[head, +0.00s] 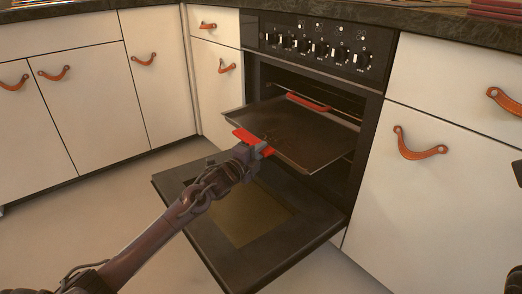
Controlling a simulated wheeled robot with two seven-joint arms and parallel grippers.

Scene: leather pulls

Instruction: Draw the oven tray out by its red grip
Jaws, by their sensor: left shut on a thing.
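The dark oven tray (295,134) sticks part of the way out of the oven (318,52), above the lowered oven door (300,222). A red grip (242,134) is at the tray's front edge, and another red grip (308,102) is at its far edge. My left gripper (257,147) is shut on the front red grip. Its jaws hide part of that grip. At the right edge, dark parts show, too little to make out my right gripper.
The oven door hangs open, reaching out low over the floor. White cabinets with leather pulls (418,147) flank the oven. A dark countertop (450,24) runs above. Free floor (90,215) lies at the left.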

